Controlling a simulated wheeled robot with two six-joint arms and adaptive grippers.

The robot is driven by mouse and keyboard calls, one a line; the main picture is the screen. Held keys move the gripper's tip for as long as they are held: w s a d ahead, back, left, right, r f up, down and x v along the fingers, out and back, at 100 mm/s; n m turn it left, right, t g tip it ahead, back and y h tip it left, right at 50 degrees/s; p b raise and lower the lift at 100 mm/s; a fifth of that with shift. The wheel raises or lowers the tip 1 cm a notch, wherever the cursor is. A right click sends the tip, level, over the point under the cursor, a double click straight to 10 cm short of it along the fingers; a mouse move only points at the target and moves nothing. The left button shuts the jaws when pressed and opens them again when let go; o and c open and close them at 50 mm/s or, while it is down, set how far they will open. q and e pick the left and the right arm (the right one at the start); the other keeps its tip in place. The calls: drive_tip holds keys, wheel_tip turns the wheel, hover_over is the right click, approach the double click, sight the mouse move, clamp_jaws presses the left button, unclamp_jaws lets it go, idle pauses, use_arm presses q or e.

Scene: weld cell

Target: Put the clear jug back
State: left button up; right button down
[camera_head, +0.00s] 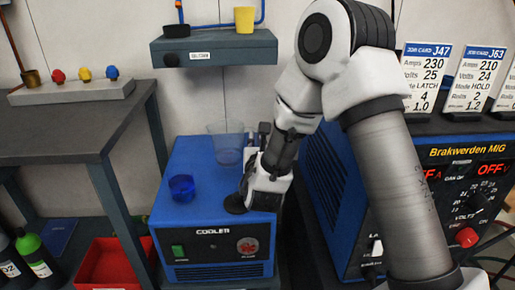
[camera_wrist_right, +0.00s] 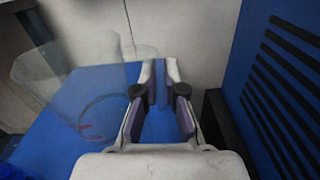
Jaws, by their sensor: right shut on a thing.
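The clear jug (camera_head: 227,146) stands upright, faint and see-through, toward the back of the blue cooler's top. It also shows in the right wrist view (camera_wrist_right: 85,100), left of the fingers. My right gripper (camera_head: 256,146) is beside the jug's right side, pointing toward the back wall. In the right wrist view its fingertips (camera_wrist_right: 160,75) are close together, shut on the jug at its near side, apparently by the handle. The grip itself is hard to see through the clear material. My left gripper is not in view.
The cooler (camera_head: 215,222) also carries a blue cup (camera_head: 182,188) and a black cap (camera_head: 235,203). A wall shelf (camera_head: 225,52) holds a yellow cup (camera_head: 244,19) and a black dish (camera_head: 176,31). The welder (camera_head: 335,180) stands close on the right, a grey bench (camera_head: 70,130) on the left.

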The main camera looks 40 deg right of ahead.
drive_tip(key=x, duration=0.4)
drive_tip(key=shift+d+f, duration=0.4)
drive_tip(key=shift+d, duration=0.1)
wheel_tip(320, 180, down, 3)
drive_tip(key=shift+f+b, duration=0.2)
drive_tip(key=shift+b, duration=0.65)
drive_tip(key=shift+r, duration=0.15)
drive_tip(key=c, duration=1.7)
unclamp_jaws()
drive_tip(key=o, duration=0.4)
drive_tip(key=shift+o, duration=0.2)
